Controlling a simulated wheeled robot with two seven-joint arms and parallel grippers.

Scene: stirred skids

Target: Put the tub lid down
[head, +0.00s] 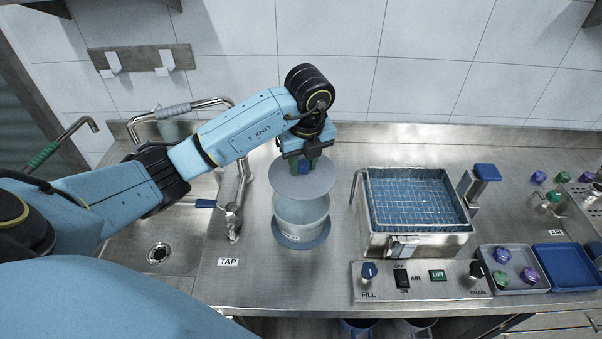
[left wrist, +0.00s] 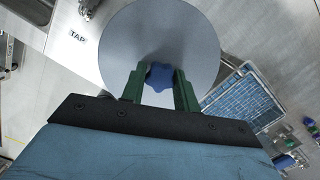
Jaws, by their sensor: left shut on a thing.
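The tub lid (head: 302,184) is a grey disc with a blue knob (left wrist: 159,76) at its middle. My left gripper (head: 302,165) is shut on the knob, with green fingers on either side of it, and the lid (left wrist: 150,30) fills the upper middle of the left wrist view. In the head view the lid hangs above the back part of the grey tub (head: 300,211), which stands on a blue round base (head: 301,242) on the steel counter. The lid hides part of the tub's opening. My right gripper is not in view.
A steel tank with a blue wire basket (head: 412,200) stands right of the tub, behind a control panel (head: 420,281). A sink with a tap (head: 232,222) is on the left. Grey (head: 512,279) and blue (head: 560,265) trays lie at right. Bare counter lies behind the tub.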

